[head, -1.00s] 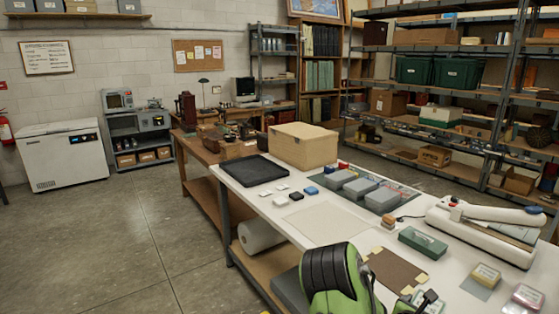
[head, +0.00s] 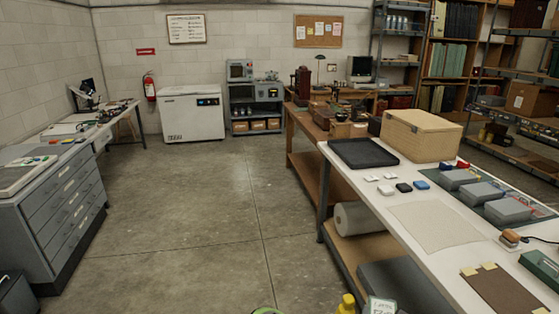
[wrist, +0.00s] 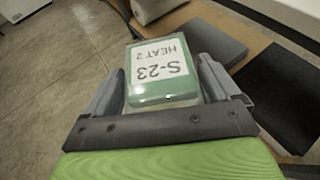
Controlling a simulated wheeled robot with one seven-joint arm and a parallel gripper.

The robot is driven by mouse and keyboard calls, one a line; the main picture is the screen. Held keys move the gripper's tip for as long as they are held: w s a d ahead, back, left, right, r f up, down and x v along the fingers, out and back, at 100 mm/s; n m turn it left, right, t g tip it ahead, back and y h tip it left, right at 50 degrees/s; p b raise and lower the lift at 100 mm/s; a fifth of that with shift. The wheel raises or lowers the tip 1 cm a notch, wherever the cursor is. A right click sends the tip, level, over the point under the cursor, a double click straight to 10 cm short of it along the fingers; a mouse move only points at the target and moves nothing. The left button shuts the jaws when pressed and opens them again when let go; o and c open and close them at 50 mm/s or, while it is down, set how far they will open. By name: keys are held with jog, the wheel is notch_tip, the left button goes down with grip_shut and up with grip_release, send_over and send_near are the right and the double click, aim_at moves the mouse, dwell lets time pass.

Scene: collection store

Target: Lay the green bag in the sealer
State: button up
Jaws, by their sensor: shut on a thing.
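My gripper (wrist: 163,84) is shut on the green bag (wrist: 160,92), a clear bag with a green block inside and a white label reading "S-23 HEAT 2". The bag sits between the two grey fingers in the wrist view.
The white worktable (head: 385,205) fills the right, with a black tray (head: 362,153), a wooden box (head: 421,134), a brown mat (head: 502,290) and grey blocks. A grey drawer cabinet (head: 62,200) stands at left. The concrete floor (head: 200,235) between them is clear.

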jog(key=a+f+n+t+y, duration=0.1)
jog(key=a+n+y, duration=0.3)
jog(key=a, duration=1)
jog(key=shift+s+a+f+y, duration=0.15)
jog(key=shift+a+f+y, duration=0.05)
jog(key=shift+y, duration=0.3)
jog(key=shift+d, duration=0.1)
